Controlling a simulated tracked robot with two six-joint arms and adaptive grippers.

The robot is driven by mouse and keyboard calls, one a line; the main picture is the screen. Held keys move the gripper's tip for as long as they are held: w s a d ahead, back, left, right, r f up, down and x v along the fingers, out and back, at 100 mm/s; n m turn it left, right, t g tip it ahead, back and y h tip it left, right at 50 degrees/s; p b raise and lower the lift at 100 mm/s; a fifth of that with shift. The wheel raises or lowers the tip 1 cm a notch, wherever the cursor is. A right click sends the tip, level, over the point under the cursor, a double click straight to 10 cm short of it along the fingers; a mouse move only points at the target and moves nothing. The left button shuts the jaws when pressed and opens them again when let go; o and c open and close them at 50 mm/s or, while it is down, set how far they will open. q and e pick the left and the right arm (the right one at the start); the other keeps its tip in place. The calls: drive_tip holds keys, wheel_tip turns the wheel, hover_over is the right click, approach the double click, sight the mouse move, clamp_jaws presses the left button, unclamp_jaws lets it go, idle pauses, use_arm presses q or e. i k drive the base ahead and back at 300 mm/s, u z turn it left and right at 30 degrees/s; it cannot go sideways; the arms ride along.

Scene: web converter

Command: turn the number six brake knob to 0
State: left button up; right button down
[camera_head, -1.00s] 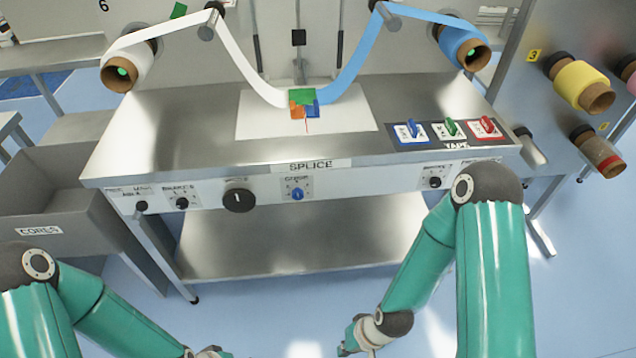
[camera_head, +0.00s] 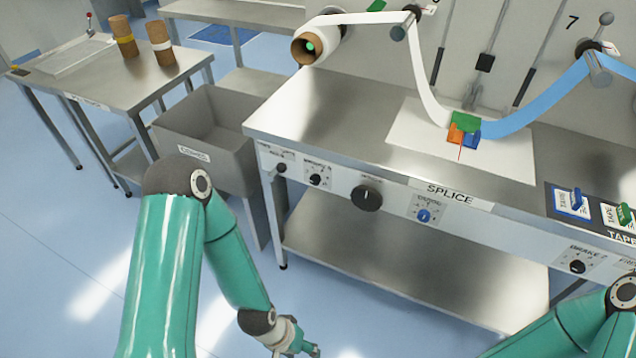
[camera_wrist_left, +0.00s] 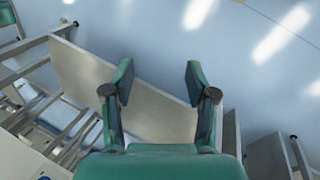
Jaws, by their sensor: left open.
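The small black brake knob (camera_head: 315,180) sits on a white plate on the bench's front panel, left of the large black knob (camera_head: 367,198). The plate's lettering is too small to read surely, and so is the pointer setting. My left gripper (camera_head: 308,350) is at the bottom of the head view, below and in front of the panel, apart from the knob. In the left wrist view its two fingers (camera_wrist_left: 158,78) are spread with nothing between them. My right arm shows at the lower right, but its gripper is out of view.
Another black knob (camera_head: 281,168) is left of the brake knob. A blue knob (camera_head: 424,215) and a further black knob (camera_head: 577,267) are to the right. A grey bin (camera_head: 205,128) stands left of the bench. The lower shelf (camera_head: 400,265) juts out below the panel.

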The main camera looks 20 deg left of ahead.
sight(315, 179)
drive_tip(key=u, duration=2.9)
drive_tip(key=i, duration=0.15)
drive_tip(key=z, duration=4.2)
drive_tip(key=k, duration=1.15)
drive_tip(key=u, duration=1.55)
drive_tip(key=i, duration=1)
drive_tip(key=u, duration=0.1)
